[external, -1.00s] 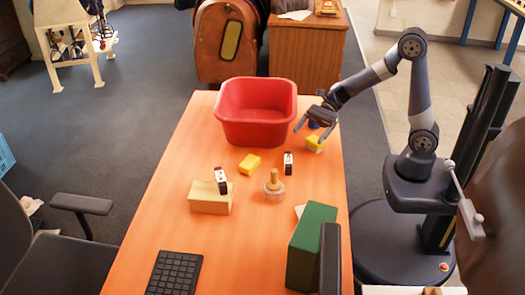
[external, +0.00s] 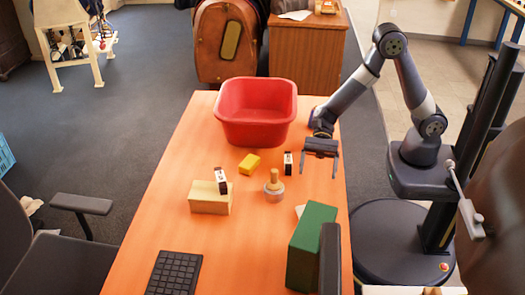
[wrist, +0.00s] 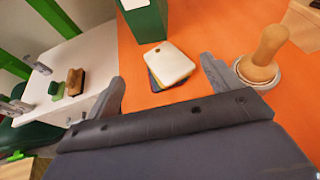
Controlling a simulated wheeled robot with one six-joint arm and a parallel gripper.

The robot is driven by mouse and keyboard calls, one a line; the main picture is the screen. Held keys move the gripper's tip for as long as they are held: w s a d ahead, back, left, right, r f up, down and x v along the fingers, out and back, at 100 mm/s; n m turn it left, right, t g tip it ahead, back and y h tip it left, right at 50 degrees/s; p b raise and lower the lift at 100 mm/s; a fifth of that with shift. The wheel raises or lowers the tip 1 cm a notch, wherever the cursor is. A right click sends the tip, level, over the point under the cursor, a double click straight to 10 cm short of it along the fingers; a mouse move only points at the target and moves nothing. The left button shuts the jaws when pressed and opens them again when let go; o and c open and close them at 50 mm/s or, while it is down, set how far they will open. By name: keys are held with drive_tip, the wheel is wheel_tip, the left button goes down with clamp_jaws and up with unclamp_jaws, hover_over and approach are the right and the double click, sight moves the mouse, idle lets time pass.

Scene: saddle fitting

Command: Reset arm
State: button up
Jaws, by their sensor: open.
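My gripper (external: 319,175) is open and empty in the external view, above the right side of the orange table (external: 150,225), with its fingers pointing down. In the wrist view its two fingers (wrist: 161,70) stand apart with nothing held between them. A stack of cards (wrist: 172,65), white on top, lies on the table beyond the fingers. My arm is bent, with its elbow high on the right.
A red tub (external: 257,125) stands at the back. Near the middle are a yellow block (external: 249,164), a wooden block (external: 209,202) and a wooden-knobbed piece (external: 274,187). A green box (external: 309,245) stands front right; a keyboard (external: 174,272) lies front left.

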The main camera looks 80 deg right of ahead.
sight(314, 195)
drive_tip(key=f, duration=0.9)
drive_tip(key=shift+d, duration=0.2)
idle(0.8)
